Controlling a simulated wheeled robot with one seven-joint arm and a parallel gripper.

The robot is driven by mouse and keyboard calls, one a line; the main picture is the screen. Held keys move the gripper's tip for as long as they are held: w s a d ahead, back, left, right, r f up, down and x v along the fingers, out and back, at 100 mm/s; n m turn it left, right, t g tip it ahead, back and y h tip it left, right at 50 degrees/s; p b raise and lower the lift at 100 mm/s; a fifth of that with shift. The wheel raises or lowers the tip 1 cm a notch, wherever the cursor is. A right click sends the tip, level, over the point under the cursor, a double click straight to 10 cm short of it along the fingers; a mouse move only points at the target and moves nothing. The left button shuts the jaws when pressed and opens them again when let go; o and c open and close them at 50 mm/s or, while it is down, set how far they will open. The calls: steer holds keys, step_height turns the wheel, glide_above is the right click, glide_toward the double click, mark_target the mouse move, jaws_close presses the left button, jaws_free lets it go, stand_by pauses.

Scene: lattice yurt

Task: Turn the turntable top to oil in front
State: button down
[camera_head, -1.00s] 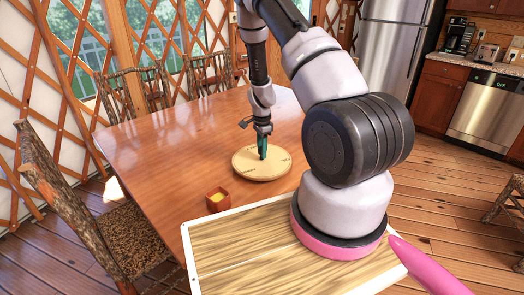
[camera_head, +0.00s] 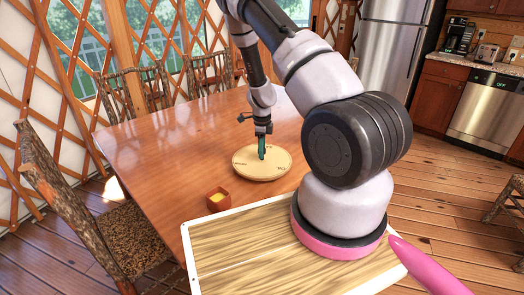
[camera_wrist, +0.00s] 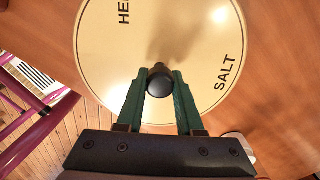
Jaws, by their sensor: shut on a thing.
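The turntable top (camera_head: 278,173) is a round, pale wooden disc lying on the table. Small dark lettering shows at its left and right rim, too small to read surely in the head view. In the wrist view the disc (camera_wrist: 110,55) carries the word SALT at right and a cut-off word starting HE at upper left. The knob is hidden in the head view.
A small orange-brown pot (camera_head: 218,200) with yellow contents stands on the wooden table (camera_head: 150,150), front left of the disc. Rustic chairs (camera_head: 85,215) stand at the table's left and far side. The table's left half is clear.

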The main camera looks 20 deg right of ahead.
stand_by(0.4)
steer(key=c, duration=0.5)
jaws_free()
steer(key=shift+a, duration=0.1)
steer(key=shift+c, duration=0.2)
steer(key=shift+r, duration=0.1)
step_height(320, 180, up, 11)
steer(key=shift+f, duration=0.2)
